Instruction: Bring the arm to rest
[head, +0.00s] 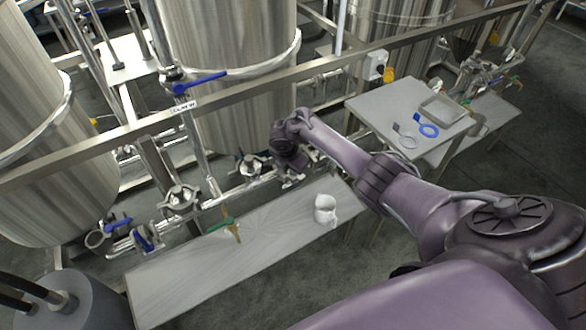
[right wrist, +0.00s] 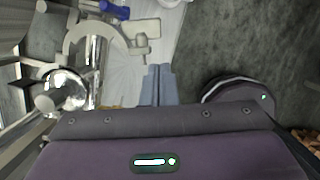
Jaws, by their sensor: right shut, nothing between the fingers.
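My right arm reaches in from the right in the head view and ends at my right gripper (head: 288,168), beside the pipework under the middle steel tank (head: 235,60). Its fingers are hard to make out there. My left gripper is not in view.
The low bench (head: 190,285) carries a white container (head: 325,209) and a green-handled valve (head: 237,231). A side table (head: 375,100) at the right holds a tray (head: 443,109) and a blue ring (head: 427,130). A steel rail (head: 235,88) crosses before the tanks. Open floor lies at far right.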

